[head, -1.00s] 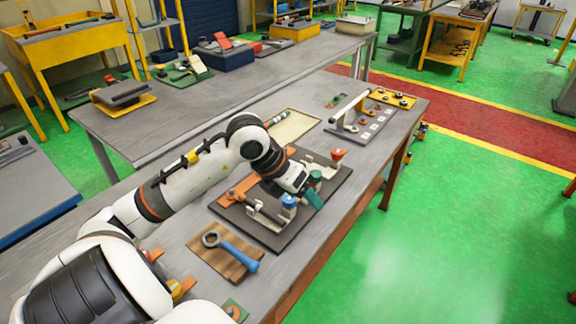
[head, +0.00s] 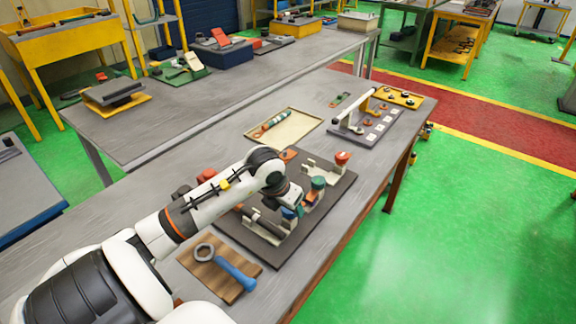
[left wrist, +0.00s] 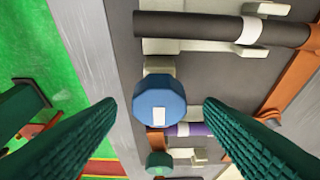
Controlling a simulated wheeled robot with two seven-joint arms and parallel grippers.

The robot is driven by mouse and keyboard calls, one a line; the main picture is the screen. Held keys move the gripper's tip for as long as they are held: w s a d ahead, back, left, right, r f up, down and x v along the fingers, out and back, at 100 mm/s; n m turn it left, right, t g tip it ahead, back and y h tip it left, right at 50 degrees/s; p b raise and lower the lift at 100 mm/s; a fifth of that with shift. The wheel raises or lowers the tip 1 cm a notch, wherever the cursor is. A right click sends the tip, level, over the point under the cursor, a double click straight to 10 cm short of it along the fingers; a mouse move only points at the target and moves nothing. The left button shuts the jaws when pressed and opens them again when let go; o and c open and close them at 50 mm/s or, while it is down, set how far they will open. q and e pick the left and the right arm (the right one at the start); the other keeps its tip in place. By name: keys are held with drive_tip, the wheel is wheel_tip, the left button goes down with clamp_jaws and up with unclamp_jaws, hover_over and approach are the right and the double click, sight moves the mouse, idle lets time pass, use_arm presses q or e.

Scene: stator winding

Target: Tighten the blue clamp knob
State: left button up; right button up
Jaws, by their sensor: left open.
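The blue clamp knob (left wrist: 158,92) is a round, faceted cap with a pale square mark, near the middle of the left wrist view. My left gripper (left wrist: 159,104) is open, with one green ribbed finger on each side of the knob and a visible gap to each. In the head view the gripper (head: 292,208) is over the near clamp of the dark fixture plate (head: 270,258) and mostly hides the blue knob. A green knob (head: 318,183) and a red knob (head: 342,157) stand on the clamps farther along. My right gripper is not in view.
A wooden board (head: 203,268) with a blue-handled ring wrench (head: 236,272) lies near the plate's front. A beige tray (head: 300,125) and a grey rack with a white bar (head: 352,108) are behind. The table's right edge is close to the clamps.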

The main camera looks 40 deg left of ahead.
use_arm(q)
drive_tip(key=shift+w+f, duration=0.1)
drive_tip(key=shift+f, duration=0.3)
drive_tip(key=shift+w, duration=0.1)
drive_tip(key=shift+c, duration=0.2)
drive_tip(key=c, duration=0.9)
drive_tip(key=shift+c, duration=0.2)
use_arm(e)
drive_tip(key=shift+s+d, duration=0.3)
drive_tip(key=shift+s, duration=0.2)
use_arm(q)
drive_tip(key=shift+f, duration=0.1)
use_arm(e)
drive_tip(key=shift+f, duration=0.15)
